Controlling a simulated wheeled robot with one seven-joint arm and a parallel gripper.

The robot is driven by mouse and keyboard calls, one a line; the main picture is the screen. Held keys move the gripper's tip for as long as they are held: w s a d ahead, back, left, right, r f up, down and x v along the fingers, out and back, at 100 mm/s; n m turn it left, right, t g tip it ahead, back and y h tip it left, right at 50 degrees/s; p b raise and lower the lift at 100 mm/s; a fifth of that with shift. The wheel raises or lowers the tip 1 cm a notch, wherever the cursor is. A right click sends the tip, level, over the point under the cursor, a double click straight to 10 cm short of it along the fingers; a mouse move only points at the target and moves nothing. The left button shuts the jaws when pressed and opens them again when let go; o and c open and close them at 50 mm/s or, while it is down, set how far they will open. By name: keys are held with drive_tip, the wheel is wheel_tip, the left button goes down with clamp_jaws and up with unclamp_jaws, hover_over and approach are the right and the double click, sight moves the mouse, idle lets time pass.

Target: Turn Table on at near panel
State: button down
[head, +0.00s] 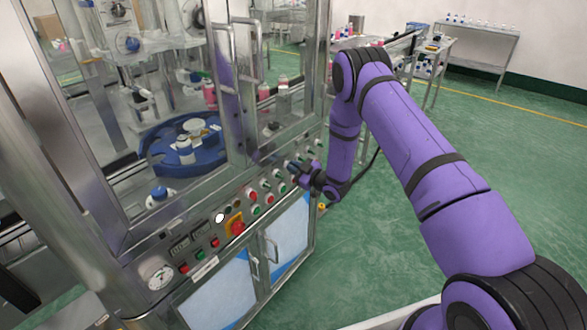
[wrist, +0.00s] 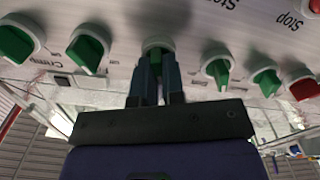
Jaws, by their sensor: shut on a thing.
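The near control panel (head: 215,235) runs along the front of the machine below the glass doors, with a row of buttons and knobs. My gripper (head: 297,172) is at the panel's right part in the head view. In the wrist view my gripper (wrist: 157,72) is shut on a green selector knob (wrist: 157,46) with a pale collar. The fingers cover much of the knob and its label, so I cannot tell whether it is the Table knob or which way it is turned. The blue turntable (head: 160,160) sits behind the glass.
Other green knobs (wrist: 88,50) and (wrist: 216,70) flank the held one closely. A red knob (wrist: 304,88) is at the right. An emergency stop (head: 237,227) is on the panel's left part. Steel door handles (head: 272,247) stick out below. The green floor at right is clear.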

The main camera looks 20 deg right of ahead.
drive_tip(key=m, duration=1)
drive_tip(key=shift+w+d, duration=0.15)
drive_tip(key=shift+d, duration=0.1)
drive_tip(key=shift+m, duration=0.3)
drive_tip(key=c, duration=1.2)
unclamp_jaws()
drive_tip(key=v, duration=1)
drive_tip(key=shift+s+d, duration=0.25)
drive_tip(key=shift+s, duration=0.05)
